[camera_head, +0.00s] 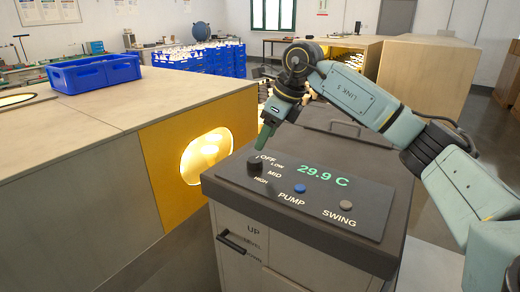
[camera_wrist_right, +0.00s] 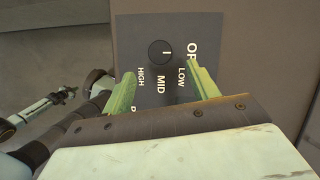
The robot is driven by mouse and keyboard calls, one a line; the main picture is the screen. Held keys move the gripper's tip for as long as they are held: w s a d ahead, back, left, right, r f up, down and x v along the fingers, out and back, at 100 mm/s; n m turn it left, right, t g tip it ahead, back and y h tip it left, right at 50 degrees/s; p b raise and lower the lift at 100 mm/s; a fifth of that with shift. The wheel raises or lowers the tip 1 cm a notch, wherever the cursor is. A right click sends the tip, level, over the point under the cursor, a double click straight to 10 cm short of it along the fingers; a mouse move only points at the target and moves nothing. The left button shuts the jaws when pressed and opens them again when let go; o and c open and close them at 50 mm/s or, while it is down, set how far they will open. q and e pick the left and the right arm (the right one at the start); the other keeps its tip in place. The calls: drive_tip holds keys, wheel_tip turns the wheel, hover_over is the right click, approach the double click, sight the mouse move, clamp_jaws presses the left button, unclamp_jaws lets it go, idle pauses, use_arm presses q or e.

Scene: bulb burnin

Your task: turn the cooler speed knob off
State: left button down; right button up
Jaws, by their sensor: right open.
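The black round speed knob (camera_head: 255,166) sits at the left end of the dark control panel (camera_head: 320,205) on top of the cooler. OFF, LOW, MID and HIGH are printed around it. I see no contact with the knob. My left gripper is not in view.
The panel also has a 29.9 C display, a blue PUMP button (camera_head: 299,188) and a grey SWING button (camera_head: 346,205). A yellow-fronted cabinet (camera_head: 155,160) with a glowing window stands close to the left. A blue crate (camera_head: 95,75) rests on the cabinet top.

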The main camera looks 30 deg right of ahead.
drive_tip(key=v, duration=0.6)
